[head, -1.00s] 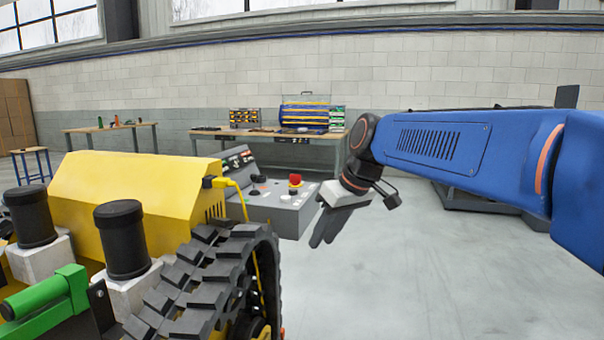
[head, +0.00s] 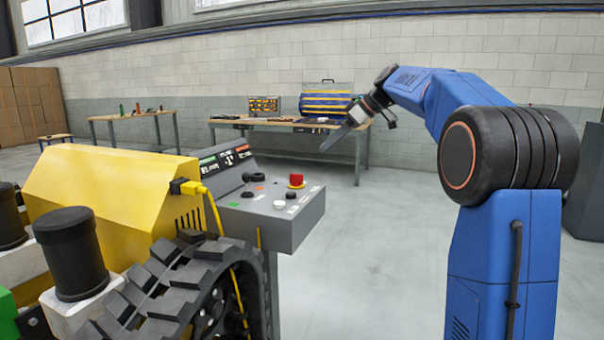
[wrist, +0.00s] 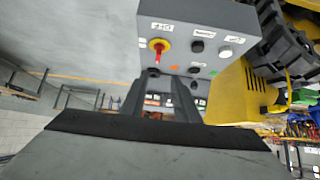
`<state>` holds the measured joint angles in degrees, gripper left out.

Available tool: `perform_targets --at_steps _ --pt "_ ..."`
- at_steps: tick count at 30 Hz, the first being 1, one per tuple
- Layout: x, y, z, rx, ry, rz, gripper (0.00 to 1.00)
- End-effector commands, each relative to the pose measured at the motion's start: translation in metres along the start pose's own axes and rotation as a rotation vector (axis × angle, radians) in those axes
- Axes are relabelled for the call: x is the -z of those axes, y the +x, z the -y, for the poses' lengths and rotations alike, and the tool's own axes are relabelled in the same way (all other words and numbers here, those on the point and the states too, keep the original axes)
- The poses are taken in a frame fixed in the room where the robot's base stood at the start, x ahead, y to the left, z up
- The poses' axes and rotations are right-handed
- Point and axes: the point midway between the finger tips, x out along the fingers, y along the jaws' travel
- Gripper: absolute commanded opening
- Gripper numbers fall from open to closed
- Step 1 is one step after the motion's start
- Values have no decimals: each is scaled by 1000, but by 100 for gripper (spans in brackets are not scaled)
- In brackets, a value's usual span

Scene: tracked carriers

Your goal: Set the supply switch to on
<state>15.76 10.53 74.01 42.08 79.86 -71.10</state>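The control panel (head: 285,225) is a grey sloped box beside the yellow carrier. A red rotary handle on a yellow round plate (head: 296,181) sits near its far right corner. In the wrist view the red handle (wrist: 158,50) points downward in the picture. Black knobs and a white button (head: 279,205) share the panel; their labels are too small to read, so I cannot tell which is the supply switch. My gripper (head: 335,138) is above and beyond the panel, apart from it. In the wrist view its fingers (wrist: 161,76) are parted with nothing between them.
The yellow tracked carrier (head: 115,190) and its black track (head: 185,295) stand left of the panel. A yellow cable (head: 215,210) runs down beside it. A workbench (head: 290,125) stands behind. The floor right of the panel is clear.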

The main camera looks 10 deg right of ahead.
Motion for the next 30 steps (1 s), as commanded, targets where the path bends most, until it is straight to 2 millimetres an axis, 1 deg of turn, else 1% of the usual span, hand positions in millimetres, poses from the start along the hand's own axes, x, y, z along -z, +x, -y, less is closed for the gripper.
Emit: perform_targets --at_steps 4,8,30 --pt "2 4 -4 3 -10 -6 28" --pt "2 18 -4 3 -9 -6 28" --pt "2 146 -3 4 -8 -4 28"
